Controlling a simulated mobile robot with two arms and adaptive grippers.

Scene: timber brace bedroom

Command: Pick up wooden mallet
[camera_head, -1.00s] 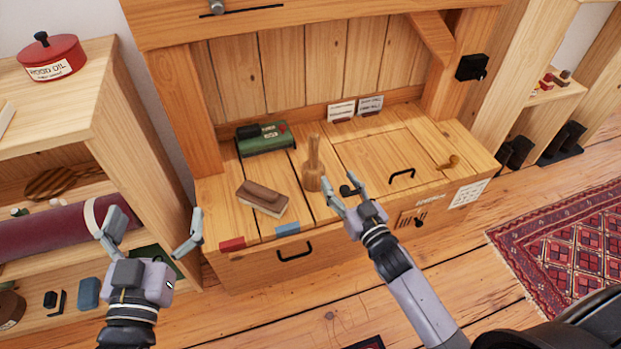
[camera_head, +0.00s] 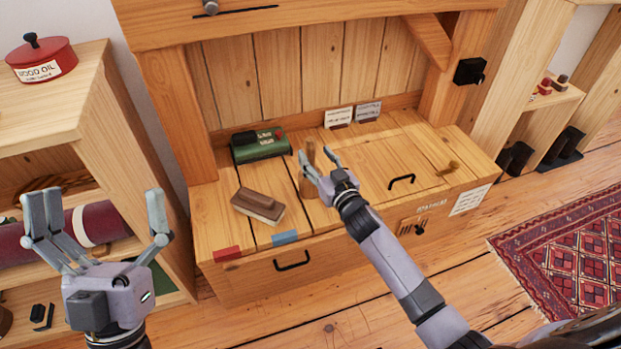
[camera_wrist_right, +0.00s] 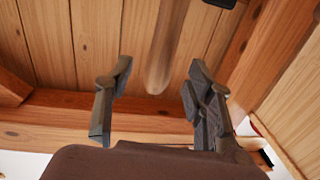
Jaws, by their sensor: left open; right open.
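The wooden mallet (camera_head: 305,186) stands head down, handle up, on the wooden bench top (camera_head: 215,205). My right gripper (camera_head: 316,160) is open right in front of it and hides part of it in the head view. In the right wrist view the mallet's handle (camera_wrist_right: 166,50) shows between the two open fingers (camera_wrist_right: 157,82), touching neither visibly; its head is out of that view. My left gripper (camera_head: 100,212) is open and empty at the lower left, in front of the shelf, well away from the mallet.
A brown block brush (camera_head: 258,205) lies left of the mallet, with a green box (camera_head: 260,146) behind it. Small cards (camera_head: 352,114) stand at the back. A black handle (camera_head: 402,181) is on the right. The shelf (camera_head: 125,130) bears a red pot (camera_head: 42,60).

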